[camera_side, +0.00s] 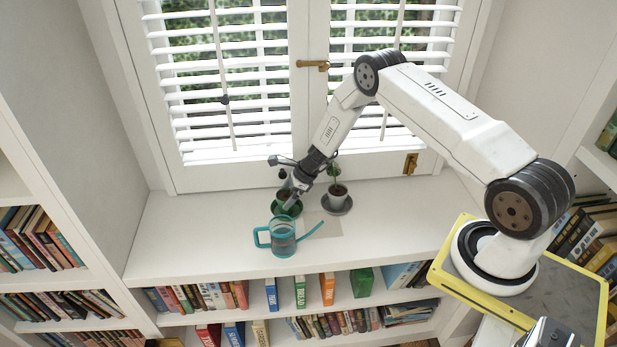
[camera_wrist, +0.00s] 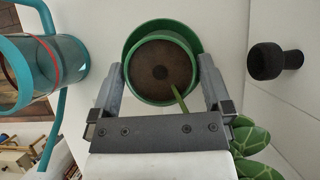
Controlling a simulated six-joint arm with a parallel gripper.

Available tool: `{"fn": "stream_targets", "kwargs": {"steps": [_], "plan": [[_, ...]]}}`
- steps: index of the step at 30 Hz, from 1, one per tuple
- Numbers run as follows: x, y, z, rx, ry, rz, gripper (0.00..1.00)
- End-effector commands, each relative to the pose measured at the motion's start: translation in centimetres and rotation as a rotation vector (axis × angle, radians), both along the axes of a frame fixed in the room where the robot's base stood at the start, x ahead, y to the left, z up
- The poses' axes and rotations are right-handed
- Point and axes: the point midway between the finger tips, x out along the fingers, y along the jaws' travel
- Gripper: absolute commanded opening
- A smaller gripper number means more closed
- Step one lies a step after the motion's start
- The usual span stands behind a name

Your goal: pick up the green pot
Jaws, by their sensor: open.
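The green pot (camera_wrist: 139,82) is filled with brown soil and sits in a green saucer (camera_wrist: 131,38). In the wrist view it lies between the two fingers of my gripper (camera_wrist: 161,68), one on each side. The fingers are open; whether they touch the pot I cannot tell. A green stem crosses the pot's near rim. In the side view the pot (camera_side: 292,210) stands on the white sill, partly hidden by my gripper (camera_side: 289,200), which reaches down over it.
A teal watering can (camera_side: 282,238) stands just in front of the pot, and left in the wrist view (camera_wrist: 70,62). A dark object (camera_wrist: 266,62) is nearby. The sill's left part is clear.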

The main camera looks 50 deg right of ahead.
Motion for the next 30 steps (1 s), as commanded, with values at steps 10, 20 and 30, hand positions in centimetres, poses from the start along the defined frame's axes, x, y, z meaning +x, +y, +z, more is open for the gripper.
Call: {"fn": "stream_targets", "kwargs": {"steps": [10, 20, 30], "plan": [[0.1, 0.0, 0.1, 0.000, -0.002, 0.000, 0.06], [0.1, 0.0, 0.2, 0.000, -0.002, 0.000, 0.00], [0.1, 0.0, 2.4, -0.001, -0.003, 0.001, 0.00]]}}
